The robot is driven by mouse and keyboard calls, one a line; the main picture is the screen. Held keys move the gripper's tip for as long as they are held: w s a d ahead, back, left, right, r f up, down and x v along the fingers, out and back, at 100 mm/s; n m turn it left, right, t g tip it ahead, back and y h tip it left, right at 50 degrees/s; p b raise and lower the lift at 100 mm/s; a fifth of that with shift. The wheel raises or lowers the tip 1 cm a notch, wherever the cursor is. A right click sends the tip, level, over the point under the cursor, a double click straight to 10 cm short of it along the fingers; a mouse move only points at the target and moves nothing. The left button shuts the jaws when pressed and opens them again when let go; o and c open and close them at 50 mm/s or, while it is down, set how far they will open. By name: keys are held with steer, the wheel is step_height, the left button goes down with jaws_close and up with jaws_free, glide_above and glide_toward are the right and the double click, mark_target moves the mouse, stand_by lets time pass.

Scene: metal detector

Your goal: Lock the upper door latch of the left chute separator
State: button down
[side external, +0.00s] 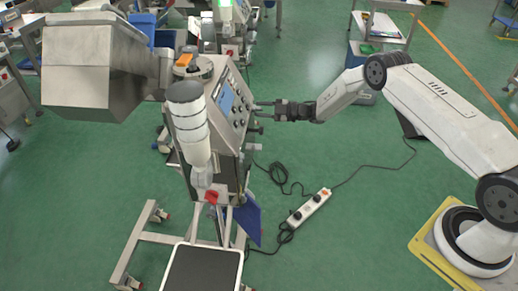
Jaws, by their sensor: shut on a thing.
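The separator (228,112) is a metal cabinet with a blue display and several round buttons on its angled front panel. My gripper (264,108) reaches in from the right and is level at the cabinet's right side, next to the panel. Its dark fingers are shut on a small part there, which appears to be the upper door latch. The fingers hide most of it, and I cannot tell its angle.
A large metal hopper box (95,68) is at the upper left, and a white-grey cylinder (188,125) stands before the cabinet. A power strip (309,207) and cables lie on the green floor. A grey-topped platform (203,270) is at the front.

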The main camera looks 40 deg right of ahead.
steer(key=m, duration=0.4)
steer(key=shift+m, duration=0.4)
steer(key=m, duration=0.4)
steer(key=shift+m, duration=0.4)
steer(key=c, duration=0.7)
jaws_free()
steer(key=shift+o, duration=0.2)
steer(key=v, duration=0.7)
steer(key=shift+s+d, duration=0.3)
steer(key=shift+r, duration=0.15)
